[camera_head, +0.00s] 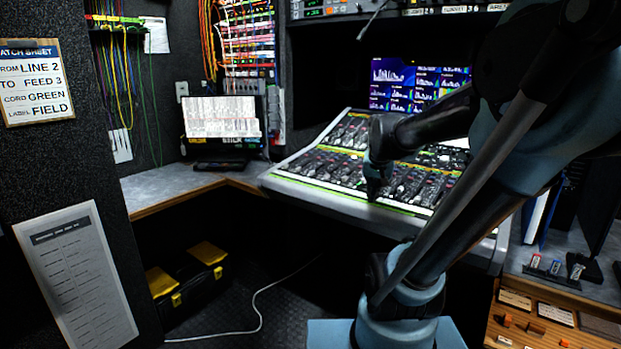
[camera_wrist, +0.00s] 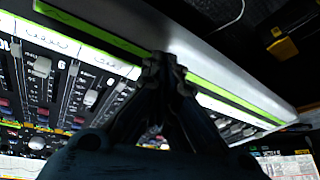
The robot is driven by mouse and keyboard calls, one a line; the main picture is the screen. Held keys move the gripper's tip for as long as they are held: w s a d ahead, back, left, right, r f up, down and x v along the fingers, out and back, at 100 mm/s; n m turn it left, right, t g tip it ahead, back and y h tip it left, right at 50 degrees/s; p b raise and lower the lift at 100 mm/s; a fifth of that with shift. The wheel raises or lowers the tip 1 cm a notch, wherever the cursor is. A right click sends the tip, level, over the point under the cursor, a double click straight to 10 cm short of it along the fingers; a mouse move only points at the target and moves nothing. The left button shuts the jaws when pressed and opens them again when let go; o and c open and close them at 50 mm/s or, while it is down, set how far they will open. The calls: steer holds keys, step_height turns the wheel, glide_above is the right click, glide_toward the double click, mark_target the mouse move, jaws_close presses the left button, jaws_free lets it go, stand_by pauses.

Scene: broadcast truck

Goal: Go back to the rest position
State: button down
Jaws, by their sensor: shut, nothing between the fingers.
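In the wrist view, the closed fingertips of my gripper (camera_wrist: 163,62) appear over the console's front edge (camera_wrist: 110,35), with faders and labels beyond. I cannot tell whether the fingertips touch the console. My arm reaches in from the right side of the head view and hides part of the console and the screen behind it.
A laptop (camera_head: 222,120) stands on the left desk (camera_head: 160,187). A black and yellow case (camera_head: 190,285) and a white cable (camera_head: 262,310) lie on the floor. A wooden panel (camera_head: 535,325) is at lower right. A patch sheet (camera_head: 37,82) hangs on the left wall.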

steer(key=s+f+n+g, duration=0.1)
steer(key=s+f, duration=0.4)
steer(key=s, duration=0.4)
steer(key=s+f+n+g, duration=0.1)
steer(key=s+f+n, duration=0.1)
steer(key=s+f, duration=0.3)
steer(key=s, duration=0.4)
steer(key=shift+a+f+g, duration=0.3)
steer(key=shift+g, duration=0.1)
steer(key=shift+w, duration=0.15)
steer(key=shift+w+f, duration=0.2)
steer(key=shift+w, duration=0.15)
